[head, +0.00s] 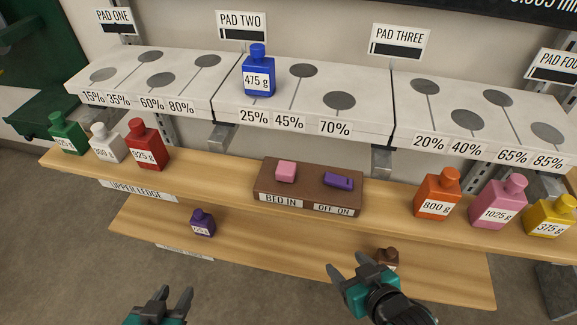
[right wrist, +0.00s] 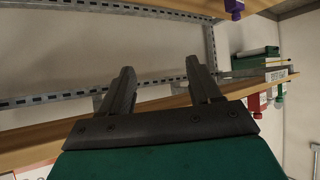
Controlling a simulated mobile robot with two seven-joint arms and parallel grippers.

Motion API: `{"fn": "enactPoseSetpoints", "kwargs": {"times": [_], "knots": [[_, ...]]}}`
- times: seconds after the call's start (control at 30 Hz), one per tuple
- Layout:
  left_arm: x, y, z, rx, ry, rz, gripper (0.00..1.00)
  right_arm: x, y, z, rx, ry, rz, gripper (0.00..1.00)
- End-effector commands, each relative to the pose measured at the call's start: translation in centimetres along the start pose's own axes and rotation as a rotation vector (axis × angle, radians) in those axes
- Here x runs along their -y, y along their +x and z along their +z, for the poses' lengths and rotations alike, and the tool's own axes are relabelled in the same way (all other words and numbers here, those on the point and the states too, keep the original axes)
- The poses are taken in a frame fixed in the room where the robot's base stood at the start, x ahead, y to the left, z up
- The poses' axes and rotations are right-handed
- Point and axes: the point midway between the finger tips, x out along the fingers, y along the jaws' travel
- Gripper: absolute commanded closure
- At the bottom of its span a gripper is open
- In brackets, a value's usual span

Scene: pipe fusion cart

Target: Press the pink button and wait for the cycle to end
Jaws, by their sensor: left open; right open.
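The pink button (head: 286,171) sits on the left half of a brown control box (head: 310,190), above a label reading BED IN. A purple switch (head: 338,181) sits to its right above a label reading OFF ON. The box rests on the upper ledge. My left gripper (head: 172,300) is open and empty at the bottom of the head view, below and left of the box. My right gripper (head: 357,268) is open and empty, below and right of the box, apart from the button. It also shows in the right wrist view (right wrist: 160,85), with nothing between its fingers.
A blue 475 g bottle (head: 258,75) stands on pad two. Green (head: 67,133), white (head: 107,143) and red (head: 146,146) bottles stand left on the upper ledge; orange (head: 437,195), pink (head: 498,202) and yellow (head: 552,216) stand right. Purple (head: 202,223) and brown (head: 388,256) bottles are lower.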

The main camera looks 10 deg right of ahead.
Motion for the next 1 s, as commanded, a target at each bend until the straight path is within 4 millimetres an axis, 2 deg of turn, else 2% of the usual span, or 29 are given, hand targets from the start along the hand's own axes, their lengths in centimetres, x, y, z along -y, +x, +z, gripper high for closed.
{"fn": "enactPoseSetpoints", "kwargs": {"times": [0.43, 1.0], "knots": [[0.05, 0.12, -0.24, -0.005, 0.001, -0.001, 0.57, 0.0, -0.01, 0.01, 0.0, 0.0, 0.0, 0.37], [0.07, 0.1, -0.21, -0.004, 0.001, -0.001, 0.57, 0.0, -0.01, 0.02, 0.0, 0.0, 0.0, 0.92]]}}
